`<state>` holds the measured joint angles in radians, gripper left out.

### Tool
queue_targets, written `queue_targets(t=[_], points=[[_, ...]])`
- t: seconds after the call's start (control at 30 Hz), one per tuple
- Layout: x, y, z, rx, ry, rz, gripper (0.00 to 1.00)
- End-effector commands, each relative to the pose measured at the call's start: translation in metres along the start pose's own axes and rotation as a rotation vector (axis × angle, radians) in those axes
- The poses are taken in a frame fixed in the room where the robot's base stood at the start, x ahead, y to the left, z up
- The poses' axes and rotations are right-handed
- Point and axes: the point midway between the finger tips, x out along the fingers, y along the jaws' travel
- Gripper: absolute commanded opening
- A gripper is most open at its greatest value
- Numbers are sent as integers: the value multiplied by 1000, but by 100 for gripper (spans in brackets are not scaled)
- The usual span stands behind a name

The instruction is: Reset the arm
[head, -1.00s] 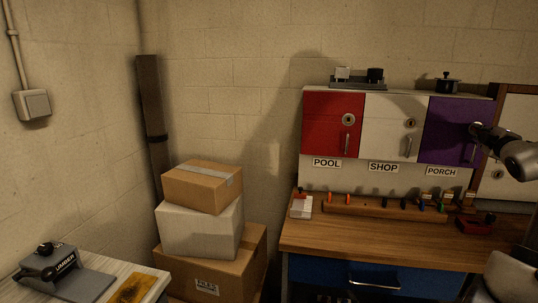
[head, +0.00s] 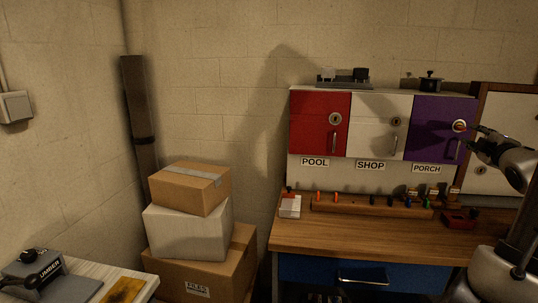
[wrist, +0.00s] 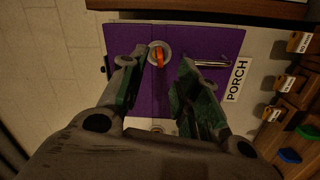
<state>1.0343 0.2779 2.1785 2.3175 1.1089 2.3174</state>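My gripper (head: 476,138) is to the right of the purple PORCH door (head: 428,138), in front of the cabinet. In the wrist view my gripper (wrist: 162,62) has its two fingers spread with a gap between them, holding nothing. An orange key (wrist: 159,57) stands in the round lock (wrist: 152,47) of the purple door, seen between the fingertips and apart from them. The lock (head: 459,126) with a bit of orange also shows in the head view. The purple door looks shut.
The red POOL door (head: 320,124) and white SHOP door (head: 380,124) are shut. Below, a wooden rack (head: 375,207) with several coloured keys stands on the workbench (head: 350,238). Stacked boxes (head: 190,187) are at left. The wall above the boxes is clear.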

Motion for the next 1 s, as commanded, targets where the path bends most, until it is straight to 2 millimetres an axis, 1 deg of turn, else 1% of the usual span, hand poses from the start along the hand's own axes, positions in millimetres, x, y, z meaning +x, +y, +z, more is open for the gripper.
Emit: queue_targets(t=[0.03,0.13,0.27,0.37,0.43,0.47,0.57,0.6,0.67,0.7,0.77,0.8,0.87,0.9,0.97,1.0], points=[[-11,1,1,1,-4,1,32],[-27,0,1,1,-3,1,32],[-39,0,0,-6,-2,0,32],[-43,0,0,-84,-2,-1,32],[-44,-5,-1,-218,7,-16,32],[-46,-11,-4,-305,28,-36,32],[-67,-52,-26,-679,184,-137,32],[-82,-71,-38,-855,282,-174,32],[-111,-94,-58,-1139,461,-196,32],[-132,-109,-76,-1334,607,-186,32],[-166,-127,-103,-1619,853,-124,32],[-190,-138,-118,-1800,1026,-55,32],[-226,-150,-134,-2053,1294,96,32],[-250,-154,-142,-2207,1478,231,32],[-283,-157,-146,-2405,1755,482,32],[-302,-156,-146,2348,-1813,-643,32]])
